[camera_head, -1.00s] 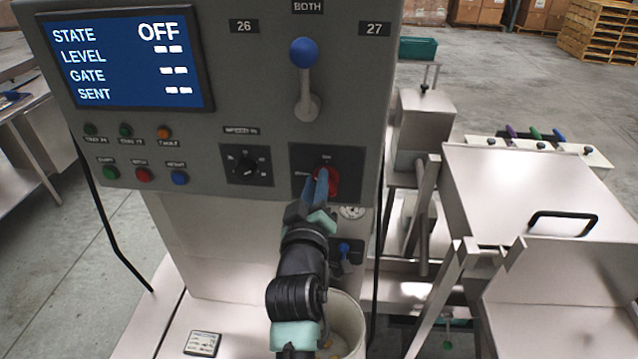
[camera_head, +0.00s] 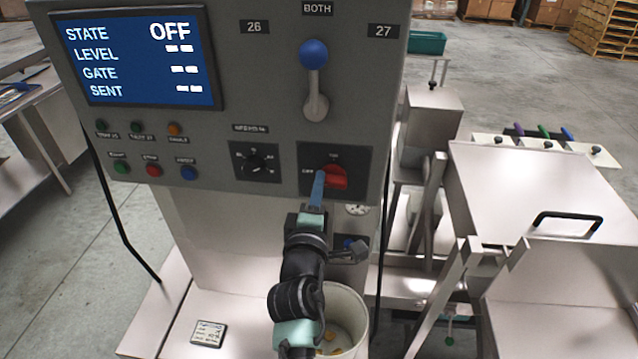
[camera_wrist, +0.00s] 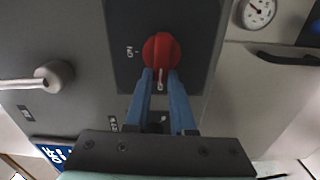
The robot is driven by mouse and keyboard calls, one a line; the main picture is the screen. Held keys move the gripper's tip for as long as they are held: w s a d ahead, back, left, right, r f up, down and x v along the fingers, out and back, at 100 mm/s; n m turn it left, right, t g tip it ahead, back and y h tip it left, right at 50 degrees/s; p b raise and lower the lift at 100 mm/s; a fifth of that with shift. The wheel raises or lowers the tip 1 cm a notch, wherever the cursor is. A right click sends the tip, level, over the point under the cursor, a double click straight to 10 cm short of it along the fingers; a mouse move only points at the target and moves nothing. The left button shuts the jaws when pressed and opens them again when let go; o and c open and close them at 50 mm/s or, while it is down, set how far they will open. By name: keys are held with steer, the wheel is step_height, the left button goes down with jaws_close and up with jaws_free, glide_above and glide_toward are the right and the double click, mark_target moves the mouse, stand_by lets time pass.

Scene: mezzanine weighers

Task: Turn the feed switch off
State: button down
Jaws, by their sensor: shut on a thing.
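The feed switch is a red rotary knob (camera_head: 336,177) on a dark plate at the lower right of the grey panel. In the head view its bar lies roughly level, its left end toward the left-hand label, which looks like OFF. My gripper (camera_head: 319,185) is at that left end, with its blue fingers seen nearly edge-on. In the wrist view the fingers (camera_wrist: 160,78) are shut on either side of the marked end of the red knob (camera_wrist: 160,50). The ON label there is off to the left of the knob. The panel screen (camera_head: 140,58) reads STATE OFF.
A blue-balled lever (camera_head: 314,55) stands upright under BOTH, above the switch. A black selector knob (camera_head: 254,166) is to its left, and several small buttons lie further left. A white bucket (camera_head: 348,320) stands below my arm. Steel hoppers (camera_head: 525,190) stand to the right.

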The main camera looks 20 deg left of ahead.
steer(key=shift+f+n, duration=0.1)
steer(key=shift+n, duration=0.4)
steer(key=c, duration=0.8)
jaws_free()
steer(key=shift+o, duration=0.2)
steer(key=shift+s, duration=0.1)
steer(key=v, duration=1.2)
steer(key=shift+s, duration=0.4)
steer(key=shift+d, duration=0.15)
